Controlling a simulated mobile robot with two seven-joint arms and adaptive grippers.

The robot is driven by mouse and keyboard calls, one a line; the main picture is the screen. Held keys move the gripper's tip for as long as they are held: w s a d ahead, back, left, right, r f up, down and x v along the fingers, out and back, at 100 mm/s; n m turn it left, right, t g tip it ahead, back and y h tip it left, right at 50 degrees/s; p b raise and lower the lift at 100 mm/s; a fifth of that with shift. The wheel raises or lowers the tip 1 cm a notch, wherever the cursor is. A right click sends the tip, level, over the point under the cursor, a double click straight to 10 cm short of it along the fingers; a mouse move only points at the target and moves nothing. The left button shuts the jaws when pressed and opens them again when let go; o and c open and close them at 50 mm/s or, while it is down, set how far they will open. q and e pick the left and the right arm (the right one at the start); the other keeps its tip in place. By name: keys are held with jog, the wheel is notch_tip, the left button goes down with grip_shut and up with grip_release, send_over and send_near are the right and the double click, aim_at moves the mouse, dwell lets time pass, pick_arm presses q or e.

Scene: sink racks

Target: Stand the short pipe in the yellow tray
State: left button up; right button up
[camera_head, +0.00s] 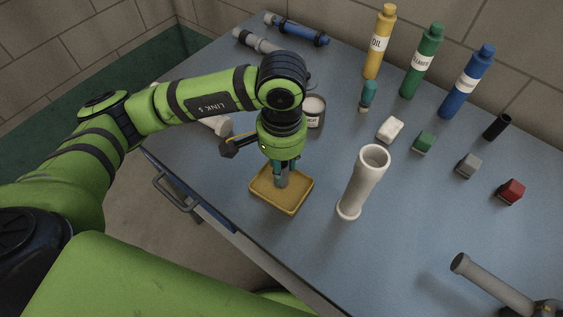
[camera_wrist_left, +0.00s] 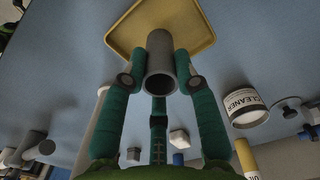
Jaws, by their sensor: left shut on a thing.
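The short pipe (camera_head: 281,181) is a grey tube held about upright by my left gripper (camera_head: 285,168). In the left wrist view the pipe (camera_wrist_left: 160,55) sits between the teal fingers, its open end facing the camera. The gripper and pipe are over the tray's inside. I cannot tell whether the pipe's lower end touches the tray floor. The tray's rim (camera_wrist_left: 116,28) also shows beyond the pipe in the left wrist view. My right gripper is not in view.
A tall white pipe (camera_head: 361,182) stands just right of the tray. A cleaner can (camera_head: 314,112) is behind my gripper. Several small blocks, including a red one (camera_head: 511,191), and bottles, including a yellow one (camera_head: 379,45), are farther back. A grey pipe (camera_head: 488,283) lies at lower right.

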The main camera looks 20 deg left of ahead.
pick_arm(q)
jog(key=shift+f, duration=0.8)
jog(key=shift+f, duration=0.25)
jog(key=o, duration=1)
jog(key=shift+o, duration=0.2)
jog(key=shift+r, duration=0.1)
